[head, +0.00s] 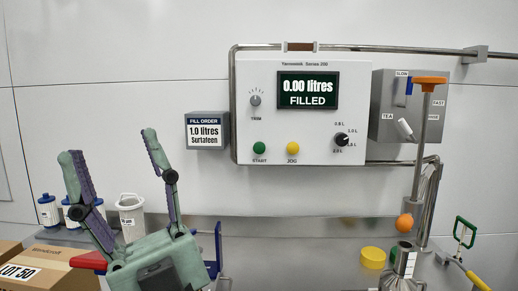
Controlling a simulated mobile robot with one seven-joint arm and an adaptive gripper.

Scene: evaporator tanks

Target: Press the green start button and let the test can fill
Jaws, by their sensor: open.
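The green START button (259,147) is at the lower left of the white control panel (310,105), left of the yellow JOG button (292,148). The panel's display (308,91) reads 0.00 litres FILLED. A black volume knob (341,141) is at the lower right; I cannot tell its exact setting. A metal can with a conical top (403,262), probably the test can, stands at the lower right below the filling pipe, partly cut off by the frame. My gripper (111,147) is open and empty, fingers up, left of and apart from the button.
A fill order sign (207,131) reads 1.0 litres Surtafeen. A yellow cap (373,257) lies near the can. Cartons (50,265) and white containers (131,215) are left.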

